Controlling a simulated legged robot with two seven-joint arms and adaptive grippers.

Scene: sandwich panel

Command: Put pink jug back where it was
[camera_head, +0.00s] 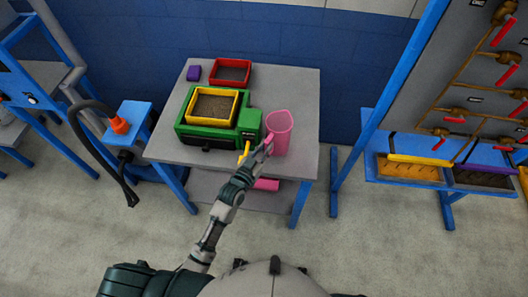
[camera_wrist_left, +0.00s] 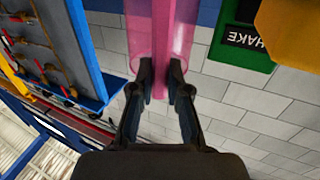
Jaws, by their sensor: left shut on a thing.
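The pink jug (camera_head: 281,135) is upright at the right side of the grey table (camera_head: 303,90), beside the green shaker box (camera_head: 249,122). My left gripper (camera_head: 266,147) reaches it from the front and is shut on its handle. In the left wrist view, the fingers (camera_wrist_left: 160,78) close around the handle, with the translucent pink jug (camera_wrist_left: 141,40) just behind. I cannot tell whether the jug's base touches the table. My right gripper is not in view.
A yellow-rimmed tray (camera_head: 235,107) of brown grains sits on the green box, with a yellow lever (camera_head: 245,151) in front. A red tray (camera_head: 231,84) and purple block (camera_head: 194,73) stand behind. A pink item (camera_head: 266,184) lies on the lower shelf. A blue-framed panel stands right.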

